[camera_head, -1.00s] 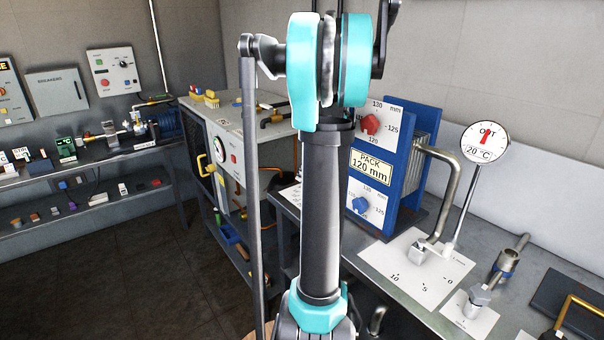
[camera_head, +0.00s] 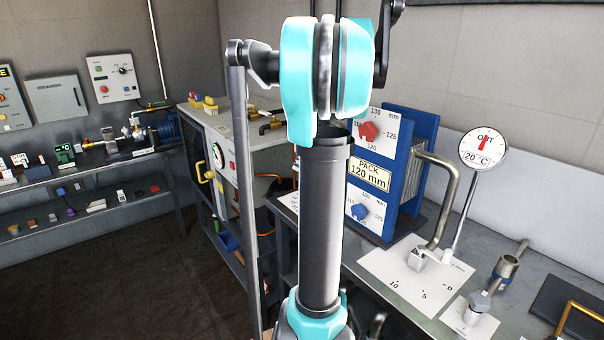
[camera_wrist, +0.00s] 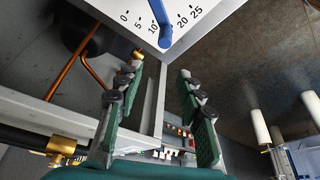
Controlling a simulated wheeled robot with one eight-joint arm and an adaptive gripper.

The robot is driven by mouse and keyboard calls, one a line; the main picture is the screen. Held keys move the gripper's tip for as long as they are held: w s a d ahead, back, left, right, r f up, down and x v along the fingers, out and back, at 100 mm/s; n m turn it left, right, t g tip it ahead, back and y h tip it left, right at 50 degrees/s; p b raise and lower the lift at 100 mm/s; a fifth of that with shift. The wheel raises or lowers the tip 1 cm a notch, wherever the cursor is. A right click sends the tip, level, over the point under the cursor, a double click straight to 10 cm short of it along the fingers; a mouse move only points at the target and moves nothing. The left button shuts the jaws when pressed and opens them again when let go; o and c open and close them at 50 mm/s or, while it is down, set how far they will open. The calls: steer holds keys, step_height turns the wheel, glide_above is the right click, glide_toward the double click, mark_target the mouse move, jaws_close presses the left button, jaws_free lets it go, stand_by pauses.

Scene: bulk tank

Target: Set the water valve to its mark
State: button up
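The lever hides some marks, and I cannot tell which mark is the set one. My gripper (camera_wrist: 161,68) is open and empty, its two green-padded fingers apart below the plate's corner in the picture, not touching the lever. In the head view, a white sheet numbered 0, 5 and 10 (camera_head: 385,268) lies on the bench under a grey valve block (camera_head: 418,257). I cannot tell whether it is the same scale. My gripper is not clearly visible there.
A round OUT gauge (camera_head: 484,148) stands behind the sheet. A blue plate pack (camera_head: 412,150) with red (camera_head: 367,131) and blue (camera_head: 360,212) knobs stands beside my arm. Metal fittings (camera_head: 506,266) are at the right. In the wrist view, copper piping (camera_wrist: 75,62) runs beside the left finger.

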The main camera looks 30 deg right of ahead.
steer(key=shift+r, duration=1.45)
